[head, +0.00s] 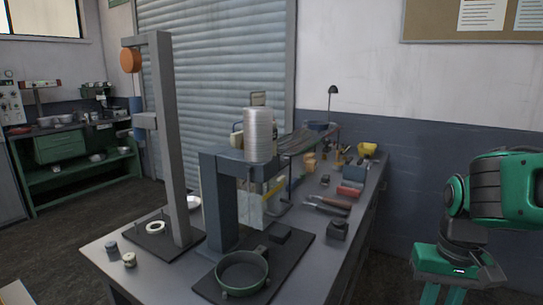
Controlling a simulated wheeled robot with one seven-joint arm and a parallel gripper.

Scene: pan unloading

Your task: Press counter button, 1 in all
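I cannot tell for sure which thing is the counter button. A small dark box with a raised top (338,229) stands on the bench near its right edge. A low dark block (281,234) lies on the black base plate (300,248), behind a round pan (243,291) with a short handle. My gripper (461,292) hangs at the lower right, off the bench and to the right of both. It has a green body, and its fingertips are cut off by the lower edge, so its opening does not show. No contact with either box is visible.
A grey press frame (228,205) carrying a silver cylinder (260,135) rises behind the pan. A tall post (171,140) with an orange disc stands left. Tools and a red box (349,189) lie farther back. Free room is between the bench and my arm.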

